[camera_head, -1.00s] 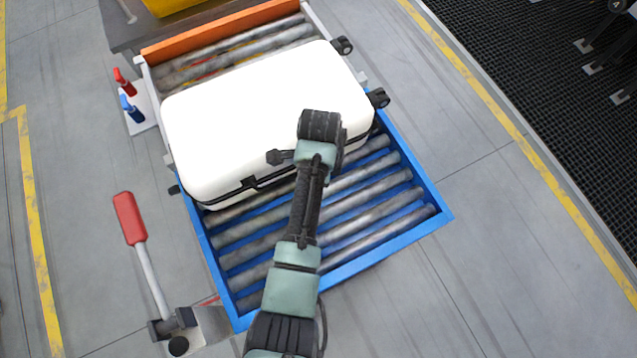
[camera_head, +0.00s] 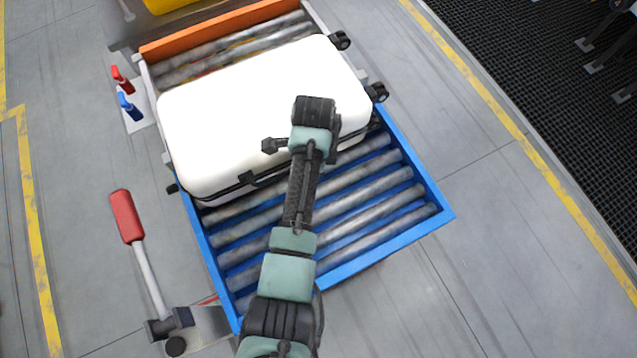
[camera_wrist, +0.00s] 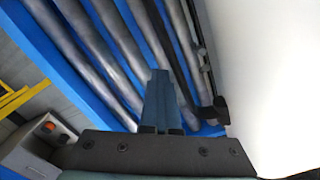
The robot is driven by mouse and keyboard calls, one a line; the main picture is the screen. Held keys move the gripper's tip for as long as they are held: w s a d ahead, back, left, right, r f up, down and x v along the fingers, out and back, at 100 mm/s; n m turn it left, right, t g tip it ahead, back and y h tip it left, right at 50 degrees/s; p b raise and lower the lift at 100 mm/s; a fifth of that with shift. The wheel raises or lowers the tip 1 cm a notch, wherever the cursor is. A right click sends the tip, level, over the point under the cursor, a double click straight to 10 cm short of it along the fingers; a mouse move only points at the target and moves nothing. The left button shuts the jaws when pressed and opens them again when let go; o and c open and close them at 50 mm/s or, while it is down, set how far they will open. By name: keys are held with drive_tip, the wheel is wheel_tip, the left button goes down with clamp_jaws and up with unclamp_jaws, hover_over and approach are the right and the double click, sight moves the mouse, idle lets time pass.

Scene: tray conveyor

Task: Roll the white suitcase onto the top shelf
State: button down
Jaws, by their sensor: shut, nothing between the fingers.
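The white suitcase (camera_head: 250,105) lies flat across the roller trays in the head view, with black wheels at its right end and a black handle along its near side. Its far part is over the orange-edged tray (camera_head: 220,28) and its near part over the blue roller tray (camera_head: 330,272). My arm reaches over the blue tray to the suitcase's near side. In the wrist view my gripper (camera_wrist: 160,75) is shut and empty, above the rollers, with the white suitcase (camera_wrist: 275,70) close on its right. Whether the fingers touch the suitcase is hidden.
A red-handled lever (camera_head: 126,215) stands left of the blue tray. Small red (camera_head: 122,79) and blue (camera_head: 129,105) levers sit left of the suitcase. Several near rollers are bare. Grey floor with yellow lines is clear on the right.

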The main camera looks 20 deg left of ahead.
drive_tip(key=w+a+b, duration=0.4)
drive_tip(key=w+a, duration=0.1)
drive_tip(key=shift+w+a+b, duration=0.15)
drive_tip(key=shift+a+b, duration=0.1)
drive_tip(key=shift+b, duration=0.05)
idle(2.7)
wheel_tip(320, 180, up, 14)
drive_tip(key=p, duration=1.3)
drive_tip(key=shift+r, duration=0.15)
drive_tip(key=shift+w, duration=0.1)
